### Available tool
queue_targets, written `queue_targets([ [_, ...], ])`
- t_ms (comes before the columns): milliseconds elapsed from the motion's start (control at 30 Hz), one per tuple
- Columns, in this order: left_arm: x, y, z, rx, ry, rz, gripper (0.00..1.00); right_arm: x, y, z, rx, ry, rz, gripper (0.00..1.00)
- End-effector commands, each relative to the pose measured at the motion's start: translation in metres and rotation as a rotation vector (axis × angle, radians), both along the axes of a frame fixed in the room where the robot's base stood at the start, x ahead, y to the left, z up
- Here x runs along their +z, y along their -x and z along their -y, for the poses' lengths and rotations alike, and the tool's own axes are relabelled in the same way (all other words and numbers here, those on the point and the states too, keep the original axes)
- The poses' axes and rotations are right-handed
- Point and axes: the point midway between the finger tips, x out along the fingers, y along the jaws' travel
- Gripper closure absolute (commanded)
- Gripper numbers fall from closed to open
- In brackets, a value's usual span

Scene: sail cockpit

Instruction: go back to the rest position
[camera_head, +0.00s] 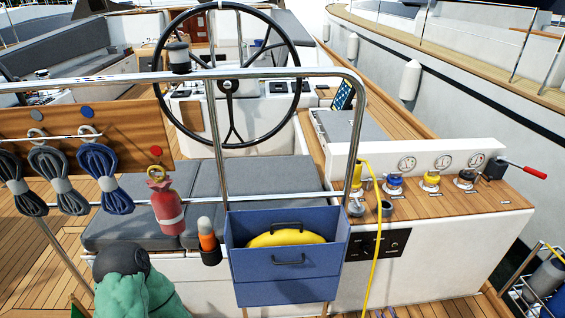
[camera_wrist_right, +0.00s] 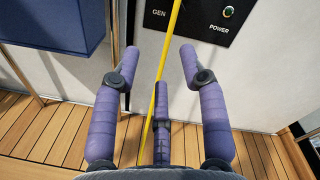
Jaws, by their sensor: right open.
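My right gripper (camera_wrist_right: 159,60) is open in the right wrist view, its purple fingers spread wide with nothing held between them. A yellow cable (camera_wrist_right: 150,125) runs down between the fingers in that view; I cannot tell whether it touches them. The gripper faces the white cockpit wall, below the black GEN and POWER panel (camera_wrist_right: 208,20) and right of the blue bin (camera_wrist_right: 55,22). In the head view I cannot make this gripper out clearly near the bottom edge. My left gripper is not in view.
A steel rail (camera_head: 180,75) crosses in front, with a red extinguisher (camera_head: 167,207) and rope coils. A green bundle (camera_head: 150,295) stands lower left.

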Motion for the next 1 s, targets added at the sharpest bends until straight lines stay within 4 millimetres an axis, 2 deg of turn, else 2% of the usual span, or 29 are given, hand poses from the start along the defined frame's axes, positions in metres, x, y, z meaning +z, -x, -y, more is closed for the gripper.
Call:
queue_targets([
  [267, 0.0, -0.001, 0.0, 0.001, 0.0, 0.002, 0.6, -0.007, 0.0, -0.055, 0.183, -0.04, -0.09, 0.57],
  [467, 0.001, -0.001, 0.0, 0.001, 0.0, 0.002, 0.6, -0.015, 0.014, -0.116, 0.393, -0.064, -0.203, 0.57],
  [567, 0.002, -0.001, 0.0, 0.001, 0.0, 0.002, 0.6, -0.018, 0.031, -0.156, 0.54, -0.063, -0.285, 0.57],
  [667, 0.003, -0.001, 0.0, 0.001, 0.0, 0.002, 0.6, -0.023, 0.064, -0.204, 0.74, -0.036, -0.403, 0.57],
  [700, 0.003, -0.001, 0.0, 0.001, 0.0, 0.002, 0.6, -0.024, 0.082, -0.222, 0.833, -0.011, -0.459, 0.57],
  [800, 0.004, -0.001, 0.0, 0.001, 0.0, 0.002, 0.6, -0.028, 0.131, -0.255, 1.047, 0.087, -0.589, 0.57],
  [900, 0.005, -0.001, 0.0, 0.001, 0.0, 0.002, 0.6, -0.031, 0.177, -0.27, 1.229, 0.23, -0.696, 0.57],
  [1000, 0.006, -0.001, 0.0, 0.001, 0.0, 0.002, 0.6, -0.032, 0.215, -0.27, 1.378, 0.413, -0.771, 0.57],
])
